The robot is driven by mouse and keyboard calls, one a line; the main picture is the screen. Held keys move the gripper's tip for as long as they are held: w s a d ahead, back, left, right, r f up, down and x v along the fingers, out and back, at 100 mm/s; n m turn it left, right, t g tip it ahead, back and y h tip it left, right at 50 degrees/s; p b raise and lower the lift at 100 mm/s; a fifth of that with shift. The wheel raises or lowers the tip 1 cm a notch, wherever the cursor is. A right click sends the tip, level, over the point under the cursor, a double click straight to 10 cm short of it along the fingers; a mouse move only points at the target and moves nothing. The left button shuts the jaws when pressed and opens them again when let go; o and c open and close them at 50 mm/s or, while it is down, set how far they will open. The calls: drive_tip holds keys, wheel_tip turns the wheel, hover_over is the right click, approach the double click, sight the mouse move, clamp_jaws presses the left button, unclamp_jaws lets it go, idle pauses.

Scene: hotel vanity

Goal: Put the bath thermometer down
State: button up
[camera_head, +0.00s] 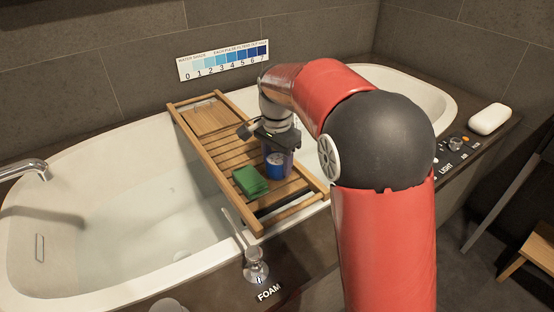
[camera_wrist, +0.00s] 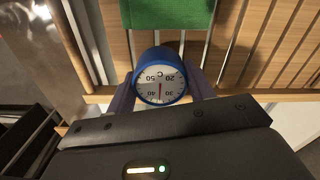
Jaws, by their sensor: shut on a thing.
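The bath thermometer (camera_head: 275,167) has a round white dial in a blue rim. In the wrist view its dial (camera_wrist: 161,74) faces the camera, marked in °C. My gripper (camera_head: 278,153) is shut on it, with one purple finger on each side; the fingers (camera_wrist: 160,88) also show in the wrist view. The thermometer is over the slatted wooden tray (camera_head: 222,149) that spans the bathtub. I cannot tell whether it touches the slats. A green block (camera_head: 250,181), perhaps a sponge or folded cloth, lies on the tray just left of it.
The bathtub (camera_head: 110,160) holds water around the tray. A foam spout (camera_head: 256,268) stands at the near rim and a faucet (camera_head: 25,168) at the left. White soap (camera_head: 490,118) lies on the right ledge. The tray's far slats are clear up to a wooden panel (camera_head: 210,117).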

sight(277, 158)
drive_tip(key=o, duration=1.1)
drive_tip(key=shift+f, duration=0.1)
wheel_tip(277, 158, up, 12)
drive_tip(key=p, duration=0.2)
drive_tip(key=s+d+r+n+t, duration=0.1)
drive_tip(key=s+d+r+n, duration=0.15)
drive_tip(key=s+d, duration=0.35)
drive_tip(key=s+d+f+n+t, duration=0.1)
drive_tip(key=s+d+f+n, duration=0.1)
drive_tip(key=s, duration=0.5)
drive_tip(key=s+d+f+n+t, duration=0.2)
drive_tip(key=s+d+f, duration=0.1)
drive_tip(key=s, duration=0.3)
drive_tip(key=s+d+f+n+t, duration=0.1)
drive_tip(key=s+d+f+n, duration=0.1)
drive_tip(key=s+d, duration=0.2)
drive_tip(key=shift+s+d+f+t, duration=0.1)
drive_tip(key=shift+s+d+t, duration=0.05)
drive_tip(key=shift+s, duration=0.8)
drive_tip(key=shift+s+d+f+t, duration=0.1)
drive_tip(key=shift+s+d+t, duration=0.05)
drive_tip(key=shift+s, duration=0.75)
